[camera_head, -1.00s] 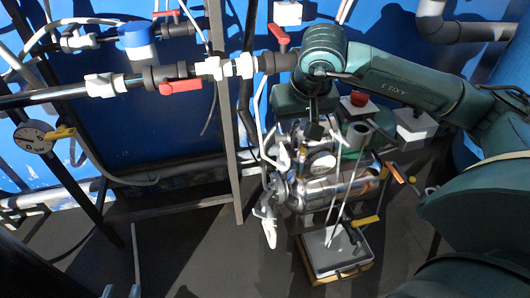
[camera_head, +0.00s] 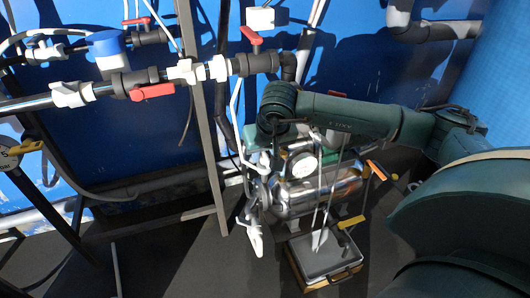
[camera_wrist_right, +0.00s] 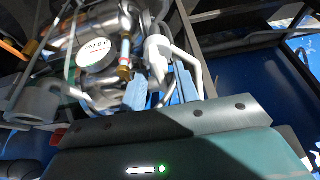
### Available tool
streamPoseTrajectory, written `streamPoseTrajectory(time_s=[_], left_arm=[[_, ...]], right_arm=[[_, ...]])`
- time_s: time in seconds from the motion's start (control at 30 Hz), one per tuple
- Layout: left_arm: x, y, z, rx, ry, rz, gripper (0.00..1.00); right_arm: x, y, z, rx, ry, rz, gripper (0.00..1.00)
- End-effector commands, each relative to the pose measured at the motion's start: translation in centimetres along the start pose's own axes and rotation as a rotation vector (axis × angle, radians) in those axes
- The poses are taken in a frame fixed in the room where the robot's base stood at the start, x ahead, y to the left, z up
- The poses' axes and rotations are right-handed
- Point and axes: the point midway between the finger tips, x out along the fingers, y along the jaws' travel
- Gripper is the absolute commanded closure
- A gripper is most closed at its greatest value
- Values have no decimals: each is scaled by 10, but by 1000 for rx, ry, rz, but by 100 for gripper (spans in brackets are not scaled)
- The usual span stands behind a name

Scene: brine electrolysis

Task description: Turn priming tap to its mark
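I cannot tell for sure which fitting is the priming tap. A steel pump vessel (camera_head: 318,192) with a round white gauge (camera_head: 303,165) stands low in the middle of the head view; the gauge also shows in the wrist view (camera_wrist_right: 96,54). White pipework (camera_head: 252,210) hangs at its left side. My right gripper (camera_wrist_right: 160,90) is over this left side. Its two pale blue fingers are apart, with a white pipe elbow (camera_wrist_right: 157,50) just beyond and between them; contact is unclear. My right arm hides part of the vessel. My left gripper is out of view.
A horizontal pipe with red-handled valves (camera_head: 152,92) and a grey upright post (camera_head: 204,120) stand to the left. A tray (camera_head: 325,255) with a yellow lever (camera_head: 351,221) above it is at front right. A yellow-handled disc (camera_head: 8,155) is at the left edge.

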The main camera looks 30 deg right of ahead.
Motion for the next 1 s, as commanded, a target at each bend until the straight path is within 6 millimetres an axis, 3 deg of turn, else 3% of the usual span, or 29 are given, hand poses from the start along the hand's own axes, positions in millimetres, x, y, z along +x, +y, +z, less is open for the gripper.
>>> streamPoseTrajectory(time_s=[0.2,0.57,1.0], left_arm=[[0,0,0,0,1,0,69],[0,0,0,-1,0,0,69],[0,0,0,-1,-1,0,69]], right_arm=[[0,0,0,0,0,0,70],[0,0,0,0,0,0,99],[0,0,0,24,0,11,100]])
